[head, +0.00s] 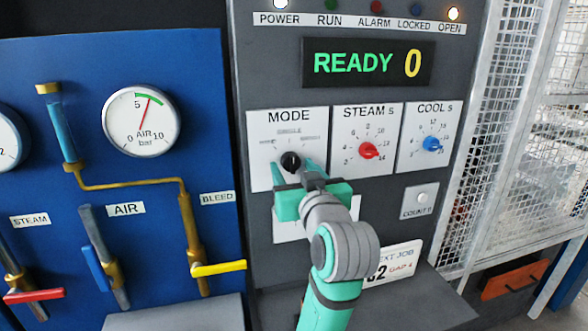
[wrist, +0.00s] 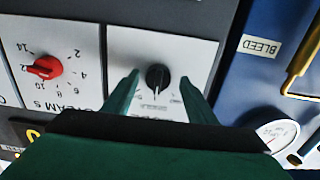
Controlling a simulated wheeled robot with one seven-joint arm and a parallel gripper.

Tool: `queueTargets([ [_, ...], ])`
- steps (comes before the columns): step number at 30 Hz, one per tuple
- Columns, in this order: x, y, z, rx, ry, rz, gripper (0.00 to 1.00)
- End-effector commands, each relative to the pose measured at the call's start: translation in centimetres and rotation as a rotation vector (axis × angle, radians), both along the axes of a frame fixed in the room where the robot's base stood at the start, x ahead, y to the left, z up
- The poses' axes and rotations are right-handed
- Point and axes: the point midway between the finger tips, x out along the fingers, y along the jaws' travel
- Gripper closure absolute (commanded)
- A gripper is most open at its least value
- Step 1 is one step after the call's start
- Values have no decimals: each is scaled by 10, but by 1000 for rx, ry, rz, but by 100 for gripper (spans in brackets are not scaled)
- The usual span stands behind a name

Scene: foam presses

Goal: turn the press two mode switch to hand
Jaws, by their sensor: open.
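The mode switch is a black knob (head: 291,161) on a white plate labelled MODE (head: 289,118) on the grey press panel. My gripper (head: 292,172) is in front of the plate with its fingers apart. In the wrist view the black knob (wrist: 157,78) lies between the two green fingertips (wrist: 160,82), with a gap on each side. I cannot tell whether the fingertips reach as far as the knob's depth. The position labels are too small or partly hidden to read surely. The display (head: 367,63) reads READY 0.
A red STEAM S knob (head: 369,150) and a blue COOL S knob (head: 431,143) sit right of the mode plate. A COUNT button (head: 421,198) is below them. A blue panel with valves and an AIR gauge (head: 141,122) is at left, a mesh guard (head: 520,130) at right.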

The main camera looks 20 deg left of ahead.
Motion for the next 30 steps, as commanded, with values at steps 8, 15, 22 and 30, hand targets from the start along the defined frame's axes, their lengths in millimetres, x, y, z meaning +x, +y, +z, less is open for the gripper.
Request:
queueTargets([
  [8,7,1,0,0,0,-5,48],
  [15,6,1,0,0,0,-4,75],
  [22,6,2,0,-2,-2,-3,89],
  [30,6,1,-1,-66,-44,-3,89],
])
